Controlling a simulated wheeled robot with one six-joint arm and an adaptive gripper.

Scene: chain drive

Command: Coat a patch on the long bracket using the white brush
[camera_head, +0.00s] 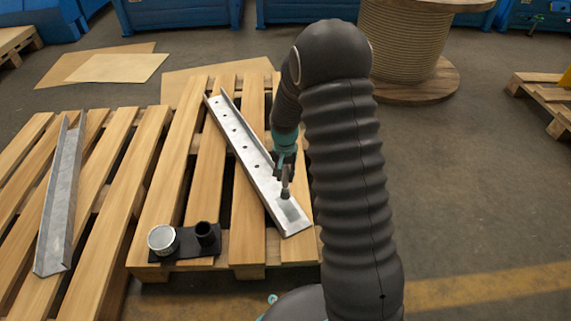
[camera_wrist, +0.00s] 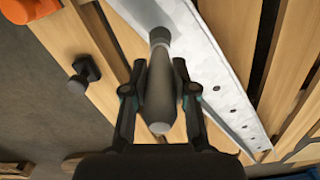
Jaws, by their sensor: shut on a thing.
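The long bracket (camera_head: 250,158), a grey metal angle with a row of holes, lies diagonally on the middle pallet. Its near end bears a darker grey patch (camera_head: 292,214). My gripper (camera_head: 285,172) is over that end and is shut on the brush's dark handle, which also shows in the wrist view (camera_wrist: 160,95). The brush (camera_head: 285,190) points down at the bracket face by the patch's upper edge. Its tip is at or just above the metal; I cannot tell which. The bracket fills the upper right of the wrist view (camera_wrist: 210,70). My arm hides the pallet's right side.
A black holder (camera_head: 178,255) with a white tin (camera_head: 162,239) and a black cup (camera_head: 207,233) sits at the pallet's front. A second bracket (camera_head: 60,200) lies on the left. An orange object (camera_wrist: 28,8) and black knobbed piece (camera_wrist: 84,74) lie beside the bracket.

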